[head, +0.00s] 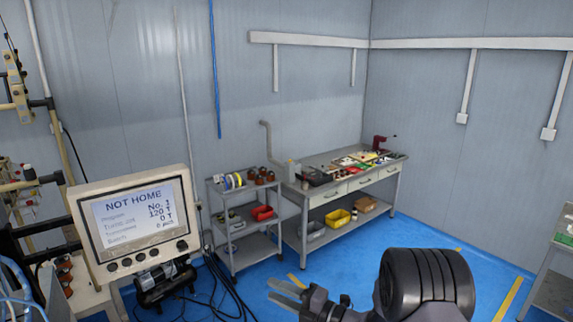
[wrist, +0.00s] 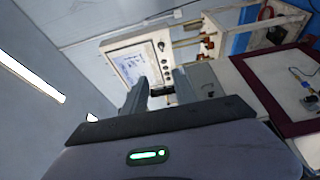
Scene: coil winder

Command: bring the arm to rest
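My gripper (head: 284,292) shows at the bottom middle of the head view, its two fingers pointing left with a gap between them. The black rounded part of my arm (head: 428,284) is to the right of it. In the wrist view, the two fingers of my gripper (wrist: 158,90) stand apart with nothing held between them. Past the fingers is the control panel (wrist: 135,62), tilted in that view. In the head view the control panel (head: 133,220) reads "NOT HOME" and stands left of my gripper, apart from it.
A shelf cart (head: 245,240) with spools and red bins stands behind the gripper. A workbench (head: 345,190) with drawers and tools is along the back wall. Cables (head: 225,285) lie on the blue floor near a black compressor (head: 165,283). Another table (head: 552,290) is at the right edge.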

